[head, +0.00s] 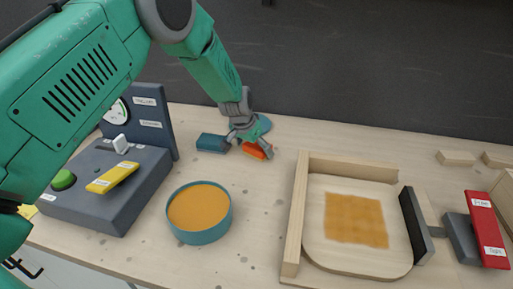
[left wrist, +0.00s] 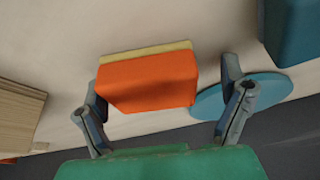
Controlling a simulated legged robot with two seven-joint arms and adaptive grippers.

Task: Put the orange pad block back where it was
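The orange pad block (head: 256,152) has a pale yellow layer along one side and is at the back middle of the table. It also shows in the left wrist view (left wrist: 148,82), between the two fingers. My left gripper (head: 249,144) is over the block with its fingers spread. In the left wrist view the left finger is close to the block's edge, and a gap shows at the right finger. I cannot tell whether the left finger touches. The head view hides part of the block behind the gripper. My right gripper is not in view.
A blue block (head: 212,143) lies just left of the gripper, and a blue disc (head: 264,124) behind it.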

